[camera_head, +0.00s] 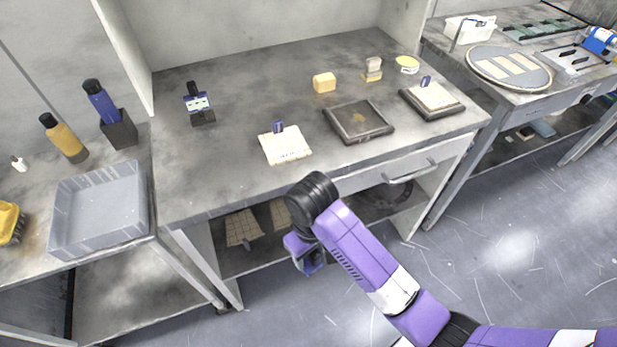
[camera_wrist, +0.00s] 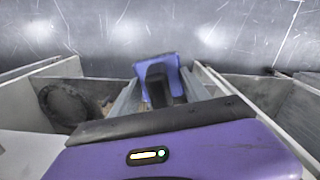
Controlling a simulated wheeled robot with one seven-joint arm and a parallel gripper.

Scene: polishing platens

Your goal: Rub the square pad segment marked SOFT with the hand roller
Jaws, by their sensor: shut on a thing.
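A cream square pad (camera_head: 285,146) with a small dark-blue upright tag lies near the front of the bench. Another cream pad (camera_head: 434,96) with a blue tag sits in a dark square tray at the right. Any lettering on them is too small to read, so I cannot tell which is marked SOFT. My gripper (camera_head: 307,262) hangs in front of the bench, below its top and apart from both pads. In the wrist view, a blue-purple shape with a dark underside (camera_wrist: 158,72) shows at the gripper. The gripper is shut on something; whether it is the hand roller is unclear.
An empty dark tray (camera_head: 358,136) lies between the pads. A yellow block (camera_head: 324,83), a small stacked block (camera_head: 373,70) and a dark stand with a blue-and-white label (camera_head: 200,116) are behind. A drawer handle (camera_head: 411,172) juts from the bench front. A grey bin (camera_head: 100,208) stands left.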

